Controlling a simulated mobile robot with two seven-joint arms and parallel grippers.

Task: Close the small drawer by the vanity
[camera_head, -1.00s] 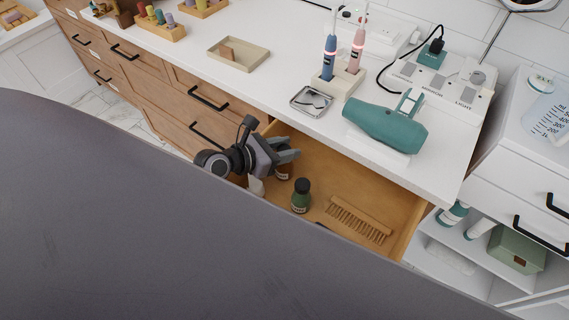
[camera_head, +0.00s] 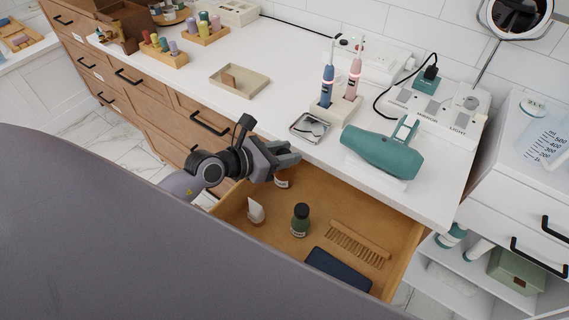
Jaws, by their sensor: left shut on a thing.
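The small wooden drawer (camera_head: 275,217) stands open below the white vanity counter, its inside showing in the head view. Its front is hidden behind my own body at the bottom of the picture. My left gripper (camera_head: 285,156) is at the drawer's back left, close to the counter's front edge. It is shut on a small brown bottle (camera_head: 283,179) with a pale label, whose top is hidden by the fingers. In the drawer are a green bottle (camera_head: 300,220), a wooden comb (camera_head: 357,243), a dark blue case (camera_head: 338,270) and a small white item (camera_head: 256,211). My right gripper is not in view.
On the counter (camera_head: 283,110) are a teal hair dryer (camera_head: 380,152), a small metal tray (camera_head: 310,127), a toothbrush stand (camera_head: 335,108) and a beige tray (camera_head: 240,80). Closed wooden drawers (camera_head: 175,95) lie left. A white shelf unit (camera_head: 480,245) stands right.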

